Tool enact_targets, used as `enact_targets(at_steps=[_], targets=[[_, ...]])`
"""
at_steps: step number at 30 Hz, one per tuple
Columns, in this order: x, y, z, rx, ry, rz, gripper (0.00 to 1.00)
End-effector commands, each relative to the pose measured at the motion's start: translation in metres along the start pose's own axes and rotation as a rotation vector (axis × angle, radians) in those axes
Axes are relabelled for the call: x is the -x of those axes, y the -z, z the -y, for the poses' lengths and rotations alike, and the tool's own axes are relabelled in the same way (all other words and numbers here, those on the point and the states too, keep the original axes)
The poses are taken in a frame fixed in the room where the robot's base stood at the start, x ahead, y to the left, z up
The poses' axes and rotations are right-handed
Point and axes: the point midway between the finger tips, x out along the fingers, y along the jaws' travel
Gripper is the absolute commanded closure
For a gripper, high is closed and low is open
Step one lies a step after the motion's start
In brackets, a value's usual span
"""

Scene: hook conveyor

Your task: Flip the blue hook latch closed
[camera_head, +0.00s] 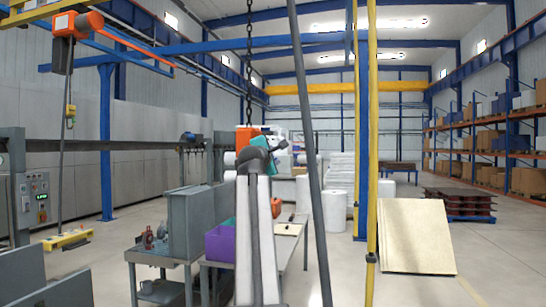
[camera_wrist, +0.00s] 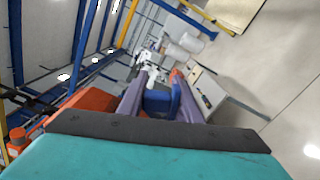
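In the head view my gripper (camera_head: 273,155), with its teal body, is raised at the end of my white arm. It is beside the lower end of an orange hoist block (camera_head: 246,138) that hangs on a chain. In the wrist view two purple-grey fingers of my gripper (camera_wrist: 158,76) reach forward, apart from each other. A blue piece (camera_wrist: 157,103), perhaps the hook latch, shows between them near their base. I cannot tell whether the fingers touch it. An orange body (camera_wrist: 92,100) lies just left of the fingers. The hook itself is not clear in the head view.
A dark slanted pole (camera_head: 306,140) and a yellow post (camera_head: 372,150) stand to the right of my arm. A workbench with a purple bin (camera_head: 220,242) is below. A beige panel (camera_head: 415,236) leans at right. Open floor lies beyond.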

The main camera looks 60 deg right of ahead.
Motion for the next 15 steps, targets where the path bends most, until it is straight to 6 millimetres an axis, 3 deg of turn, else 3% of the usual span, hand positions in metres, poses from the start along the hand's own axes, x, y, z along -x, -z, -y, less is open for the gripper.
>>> enact_targets(at_steps=[15], targets=[[0.0007,-0.0009,-0.0075,-0.008,-0.014,-0.001,0.91]])
